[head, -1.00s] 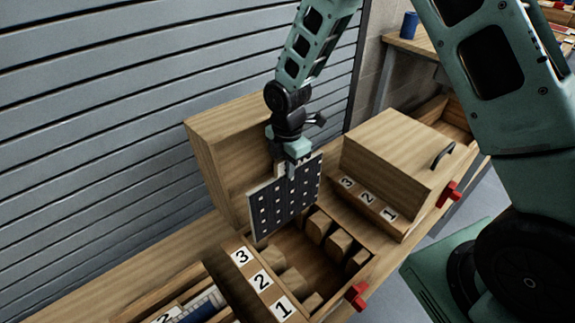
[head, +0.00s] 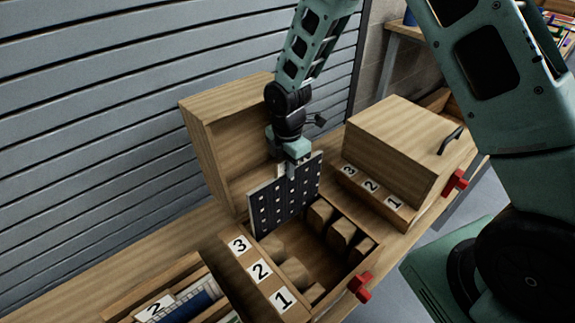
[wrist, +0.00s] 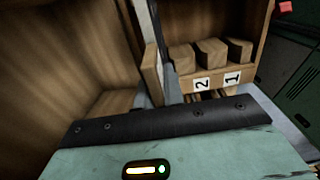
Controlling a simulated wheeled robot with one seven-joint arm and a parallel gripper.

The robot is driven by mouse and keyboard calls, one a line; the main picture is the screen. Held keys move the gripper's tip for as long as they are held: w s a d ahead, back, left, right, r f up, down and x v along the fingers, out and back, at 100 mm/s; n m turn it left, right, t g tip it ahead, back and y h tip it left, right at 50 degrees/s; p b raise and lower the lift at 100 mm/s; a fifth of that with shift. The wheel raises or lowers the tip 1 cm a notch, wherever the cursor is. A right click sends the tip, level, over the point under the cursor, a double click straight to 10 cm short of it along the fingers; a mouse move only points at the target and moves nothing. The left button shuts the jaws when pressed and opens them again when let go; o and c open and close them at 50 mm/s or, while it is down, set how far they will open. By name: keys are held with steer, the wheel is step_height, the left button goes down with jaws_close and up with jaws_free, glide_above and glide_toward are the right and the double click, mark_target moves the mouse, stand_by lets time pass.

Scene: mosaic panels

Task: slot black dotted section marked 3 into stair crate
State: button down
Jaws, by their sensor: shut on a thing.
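The black dotted section (head: 268,206) is a dark panel with rows of white dots. My gripper (head: 289,172) is shut on its top edge and holds it upright over the back part of the open stair crate (head: 333,283). The panel's lower edge is at or just inside the crate's back end; I cannot tell whether it touches. The crate has wooden blocks (head: 341,232) inside along both sides, and labels 3, 2, 1 on its left rim. In the wrist view the panel (wrist: 148,50) shows edge-on between my fingers, with blocks and labels 2 and 1 to its right.
A raised wooden lid (head: 213,150) stands behind the crate. A closed wooden box (head: 405,148) with a black handle and labels 3, 2, 1 is on the right. Another box (head: 150,290) labelled 2 holds panels at the lower left. Red latches (head: 361,287) stick out in front.

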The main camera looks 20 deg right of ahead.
mark_target(287, 188)
steer(key=shift+f+b, duration=2.3)
steer(key=shift+f, duration=1.9)
steer(key=c, duration=1.4)
jaws_free()
steer(key=shift+c, duration=0.2)
steer(key=shift+f, duration=0.1)
step_height(287, 188, up, 18)
steer(key=shift+f+p, duration=0.25)
steer(key=shift+p, duration=0.55)
